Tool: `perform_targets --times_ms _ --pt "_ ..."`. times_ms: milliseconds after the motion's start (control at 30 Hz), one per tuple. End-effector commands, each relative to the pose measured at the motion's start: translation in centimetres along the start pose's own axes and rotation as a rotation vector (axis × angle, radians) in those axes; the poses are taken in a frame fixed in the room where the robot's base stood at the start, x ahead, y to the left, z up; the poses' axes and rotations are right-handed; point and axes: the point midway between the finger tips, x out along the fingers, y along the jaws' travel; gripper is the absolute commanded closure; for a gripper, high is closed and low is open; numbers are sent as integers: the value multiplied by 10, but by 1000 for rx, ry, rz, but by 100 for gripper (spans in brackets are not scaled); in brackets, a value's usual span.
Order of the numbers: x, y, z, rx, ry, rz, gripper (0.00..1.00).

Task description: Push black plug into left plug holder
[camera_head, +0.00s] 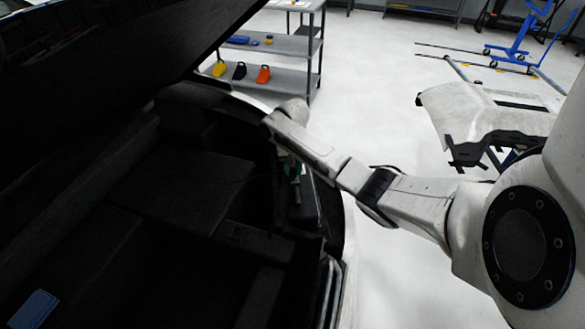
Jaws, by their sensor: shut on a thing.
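My gripper (296,180) hangs below the end of my arm, inside the right edge of the dark open car trunk (180,180). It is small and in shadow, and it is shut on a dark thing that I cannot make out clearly. I cannot pick out the black plug for certain against the dark lining. The left plug holder cannot be told apart either; the trunk's right side wall around my gripper is very dark and partly behind my arm.
The raised trunk lid (90,60) hangs over the upper left. A blue flat item (33,309) lies in the trunk at the lower left. A grey shelf cart (285,46) with yellow, black and orange items stands behind. A bumper (480,115) rests at the right. The white floor between is clear.

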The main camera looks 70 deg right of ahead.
Motion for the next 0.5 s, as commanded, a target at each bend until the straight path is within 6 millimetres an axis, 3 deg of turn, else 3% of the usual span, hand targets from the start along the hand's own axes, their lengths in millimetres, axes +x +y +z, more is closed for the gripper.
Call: perform_targets --times_ms 500 --pt "-19 -1 0 -1 -1 -1 100"
